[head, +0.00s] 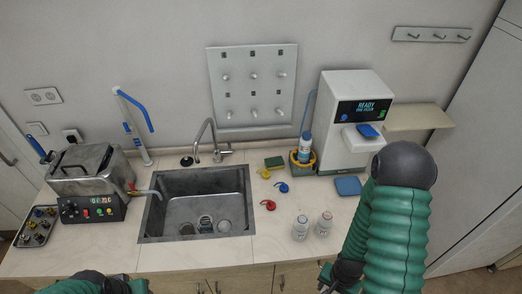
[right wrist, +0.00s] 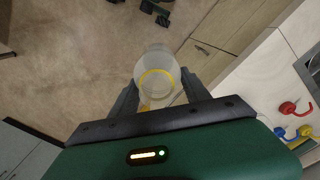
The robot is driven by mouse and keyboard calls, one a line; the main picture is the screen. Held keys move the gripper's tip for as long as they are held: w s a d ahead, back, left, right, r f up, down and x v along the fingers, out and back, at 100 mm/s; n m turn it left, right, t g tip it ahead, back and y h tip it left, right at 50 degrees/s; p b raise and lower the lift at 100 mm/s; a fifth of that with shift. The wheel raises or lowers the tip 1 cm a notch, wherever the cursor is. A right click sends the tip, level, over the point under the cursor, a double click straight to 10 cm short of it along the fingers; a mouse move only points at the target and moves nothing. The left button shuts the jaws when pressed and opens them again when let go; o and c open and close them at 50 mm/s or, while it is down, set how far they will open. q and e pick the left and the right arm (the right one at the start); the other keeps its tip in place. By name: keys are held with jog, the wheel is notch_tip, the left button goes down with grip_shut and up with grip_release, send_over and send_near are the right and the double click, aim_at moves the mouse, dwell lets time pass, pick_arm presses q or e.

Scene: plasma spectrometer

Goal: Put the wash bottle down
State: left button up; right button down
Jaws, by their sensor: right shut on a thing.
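In the right wrist view a translucent bottle with a yellow ring (right wrist: 157,62), which I take as the wash bottle, sits between the fingers of my right gripper (right wrist: 158,95). The gripper is shut on it. The bottle is over the floor, in front of the counter edge. In the head view my right gripper (head: 340,276) shows only in part at the bottom edge, and the bottle is not visible there. My left arm (head: 85,284) shows at the bottom left; its fingers are cut off or too unclear to read.
A white analyser (head: 350,110) and a blue-topped bottle in a holder (head: 303,150) stand at the back.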

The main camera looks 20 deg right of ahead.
jog(key=w+a+f+n+b, duration=0.1)
jog(key=w+a+n+b, duration=0.4)
jog(key=w+b, duration=0.3)
jog(key=w+a+n+b, duration=0.5)
jog(key=w+a+b, duration=0.2)
jog(key=w+b, duration=0.2)
jog(key=shift+w+f+n+b, duration=0.3)
jog(key=shift+w+f, duration=0.05)
jog(key=shift+w, duration=0.1)
jog(key=shift+s+d, duration=0.1)
jog(key=shift+s, duration=0.05)
